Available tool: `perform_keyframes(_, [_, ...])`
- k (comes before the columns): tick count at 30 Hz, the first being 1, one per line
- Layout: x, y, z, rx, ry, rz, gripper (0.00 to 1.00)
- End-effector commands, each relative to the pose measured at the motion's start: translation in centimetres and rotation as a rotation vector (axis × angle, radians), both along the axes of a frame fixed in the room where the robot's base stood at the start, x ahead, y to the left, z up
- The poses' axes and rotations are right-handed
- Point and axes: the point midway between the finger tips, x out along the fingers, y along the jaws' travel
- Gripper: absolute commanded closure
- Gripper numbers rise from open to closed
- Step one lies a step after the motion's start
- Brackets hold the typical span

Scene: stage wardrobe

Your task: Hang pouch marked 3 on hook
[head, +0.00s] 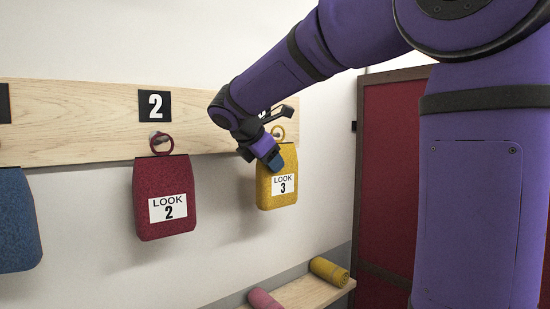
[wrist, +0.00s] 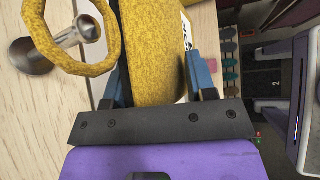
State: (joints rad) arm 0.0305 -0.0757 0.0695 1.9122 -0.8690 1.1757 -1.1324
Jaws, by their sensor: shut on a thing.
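The yellow pouch (head: 262,189) carries a white label reading LOOK 3 and hangs upright in front of the wall, below the board. My gripper (head: 274,160) is shut on its upper part. In the wrist view the yellow pouch (wrist: 155,50) lies between my two blue fingers (wrist: 157,82). The pouch's yellow ring (wrist: 112,48) overlaps the metal hook (wrist: 68,37), whose tip shows inside the ring's opening. I cannot tell for sure whether the ring is around the hook or only in front of it. My wrist mostly hides the number plate above in the head view.
A wooden board (head: 100,95) runs along the wall. A red pouch marked 2 (head: 160,188) hangs under plate 2, and a blue pouch (head: 15,220) at the far left. Rolled cloths (head: 330,271) lie on a low bench (head: 305,293). A dark red panel (head: 390,180) stands at right.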

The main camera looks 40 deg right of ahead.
Motion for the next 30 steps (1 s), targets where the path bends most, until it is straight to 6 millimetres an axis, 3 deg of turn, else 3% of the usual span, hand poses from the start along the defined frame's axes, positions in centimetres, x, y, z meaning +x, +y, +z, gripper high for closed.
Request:
perform_keyframes(15, [2.5,0.1,-0.6,0.0,0.001,0.001,0.9])
perform_keyframes(30, [3.1,0.1,-1.1,0.0,0.001,0.001,0.9])
